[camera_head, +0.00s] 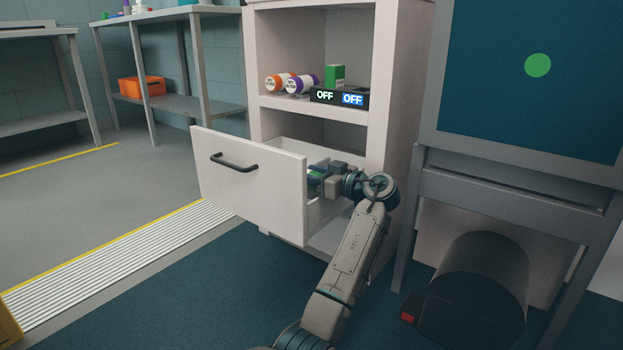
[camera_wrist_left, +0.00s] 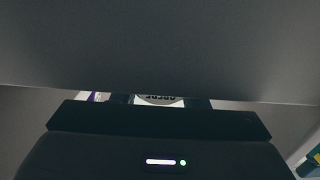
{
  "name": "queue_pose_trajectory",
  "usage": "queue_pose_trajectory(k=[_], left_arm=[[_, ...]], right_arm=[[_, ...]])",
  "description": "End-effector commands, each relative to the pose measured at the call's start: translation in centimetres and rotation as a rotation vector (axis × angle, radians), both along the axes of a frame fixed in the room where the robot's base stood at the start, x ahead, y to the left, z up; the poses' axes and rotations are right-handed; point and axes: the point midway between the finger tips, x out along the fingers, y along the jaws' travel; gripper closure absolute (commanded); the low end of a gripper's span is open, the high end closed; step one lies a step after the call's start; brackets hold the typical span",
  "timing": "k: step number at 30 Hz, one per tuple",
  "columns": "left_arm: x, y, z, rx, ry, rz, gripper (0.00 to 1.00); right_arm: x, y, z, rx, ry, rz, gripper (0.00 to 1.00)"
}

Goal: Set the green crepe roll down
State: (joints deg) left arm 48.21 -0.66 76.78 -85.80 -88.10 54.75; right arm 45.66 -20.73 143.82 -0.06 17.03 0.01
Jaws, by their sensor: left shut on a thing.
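My left gripper (camera_head: 322,180) reaches into the open drawer (camera_head: 252,185) of the white cabinet, behind the drawer front. It is shut on the green crepe roll (camera_head: 314,180), of which only a small green part shows past the fingers. In the left wrist view the pale end of the roll (camera_wrist_left: 160,99), with dark lettering, shows as a thin strip between the fingers. The drawer floor under the roll is hidden, so I cannot tell whether the roll touches it. My right gripper is not in view.
On the shelf above the drawer stand an orange-banded roll (camera_head: 280,83), a purple-banded roll (camera_head: 301,84), a green box (camera_head: 335,74) and a black panel (camera_head: 339,97) reading OFF twice. A dark cylinder (camera_head: 470,290) lies at right. The floor at left is clear.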

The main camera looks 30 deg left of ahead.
Motion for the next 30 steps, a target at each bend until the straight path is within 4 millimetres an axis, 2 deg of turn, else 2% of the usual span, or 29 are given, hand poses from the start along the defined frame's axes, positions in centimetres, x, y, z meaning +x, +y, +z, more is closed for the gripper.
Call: queue_pose_trajectory(k=[17, 18, 21, 30], left_arm=[[0.0, 0.0, -1.3, -0.001, 0.001, 0.0, 0.91], [0.0, 0.0, -1.3, -0.002, 0.002, 0.0, 0.56], [0.0, 0.0, -1.5, -0.003, 0.003, 0.0, 0.37], [0.0, -0.1, -1.6, -0.006, 0.005, 0.0, 0.37]], right_arm=[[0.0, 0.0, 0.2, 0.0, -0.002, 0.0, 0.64], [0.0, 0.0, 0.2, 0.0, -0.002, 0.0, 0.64], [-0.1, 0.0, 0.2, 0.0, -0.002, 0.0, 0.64], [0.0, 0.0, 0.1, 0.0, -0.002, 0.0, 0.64]])
